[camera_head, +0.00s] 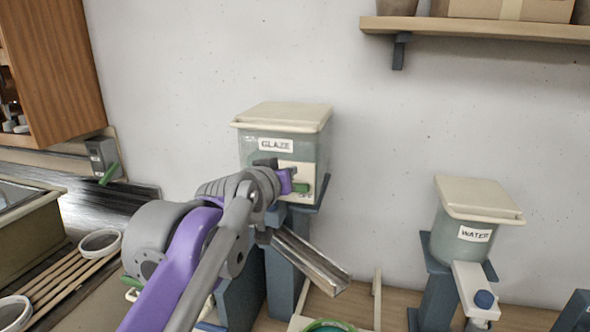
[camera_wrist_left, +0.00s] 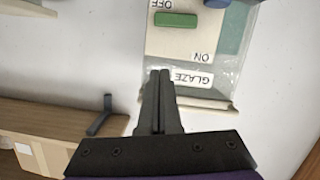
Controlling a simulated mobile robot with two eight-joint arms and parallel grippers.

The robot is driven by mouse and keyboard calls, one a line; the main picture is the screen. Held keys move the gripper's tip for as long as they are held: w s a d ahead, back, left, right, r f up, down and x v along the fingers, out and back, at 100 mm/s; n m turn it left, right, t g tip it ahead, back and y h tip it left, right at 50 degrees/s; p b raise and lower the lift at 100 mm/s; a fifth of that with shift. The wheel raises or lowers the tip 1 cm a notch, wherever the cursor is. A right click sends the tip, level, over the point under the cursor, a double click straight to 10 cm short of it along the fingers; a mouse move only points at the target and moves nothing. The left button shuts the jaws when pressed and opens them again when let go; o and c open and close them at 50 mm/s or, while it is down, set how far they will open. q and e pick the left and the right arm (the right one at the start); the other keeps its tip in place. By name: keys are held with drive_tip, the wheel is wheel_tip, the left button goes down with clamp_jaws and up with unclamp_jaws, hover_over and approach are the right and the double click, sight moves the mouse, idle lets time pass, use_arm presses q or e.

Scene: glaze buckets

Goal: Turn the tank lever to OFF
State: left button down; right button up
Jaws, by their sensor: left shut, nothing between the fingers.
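The tank (camera_head: 310,150) labelled GLAZE stands on a blue-grey stand against the wall, with a cream lid. A cream plate on its front carries the lever, whose green handle (camera_head: 301,188) lies about level. In the left wrist view, which is upside down, the green handle (camera_wrist_left: 175,19) is right beside the OFF mark, and the ON mark (camera_wrist_left: 202,57) is farther away. My left gripper (camera_wrist_left: 160,75) is shut and empty, its fingertips in front of the plate and apart from the handle in that picture. In the head view my left arm covers part of the tank's front. My right gripper is not in view.
A metal chute (camera_head: 310,262) slopes down below the tank. A WATER tank (camera_head: 478,212) with a blue-knobbed tap stands at right. A wall shelf (camera_head: 480,28) is at upper right. A grey box (camera_head: 103,158) with a green handle hangs at left.

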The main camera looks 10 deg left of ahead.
use_arm(q)
drive_tip(key=v, duration=0.2)
drive_tip(key=shift+s+r, duration=0.1)
drive_tip(key=shift+s, duration=0.2)
drive_tip(key=shift+s, duration=0.1)
drive_tip(key=s+f+g, duration=0.3)
drive_tip(key=s+f, duration=0.4)
drive_tip(key=f, duration=0.6)
drive_tip(key=s+a+f+m+g+y, duration=0.1)
drive_tip(key=s+f+g, duration=0.2)
drive_tip(key=s+f, duration=0.5)
drive_tip(key=s+a+f+g, duration=0.1)
drive_tip(key=s+f+g, duration=0.2)
drive_tip(key=s+f, duration=0.5)
wheel_tip(320, 180, down, 11)
drive_tip(key=shift+s+a+f+m, duration=0.25)
drive_tip(key=shift+m, duration=0.05)
